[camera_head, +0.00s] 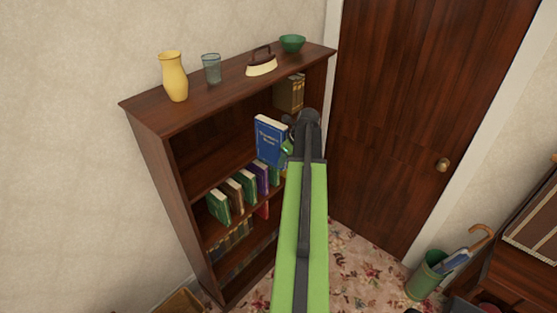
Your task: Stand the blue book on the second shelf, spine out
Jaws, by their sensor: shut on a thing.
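The blue book (270,142) is upright and slightly tilted, with its lettered cover facing me. My gripper (287,148) is shut on the book's right side; the arm hides part of the fingers. The book is in front of the dark wooden bookshelf (160,127), near the height of the second shelf (207,192). Several books stand on that shelf: green (219,206), brown (234,193) and purple (260,176). I cannot tell how far the blue book is from the shelf. My arm hides the shelf's right end.
A yellow vase (174,77), a glass (211,69), an iron (262,64) and a green bowl (292,43) stand on top. Brown volumes (289,93) fill the upper shelf's right end. A door (420,110) and an umbrella stand (426,275) are at right.

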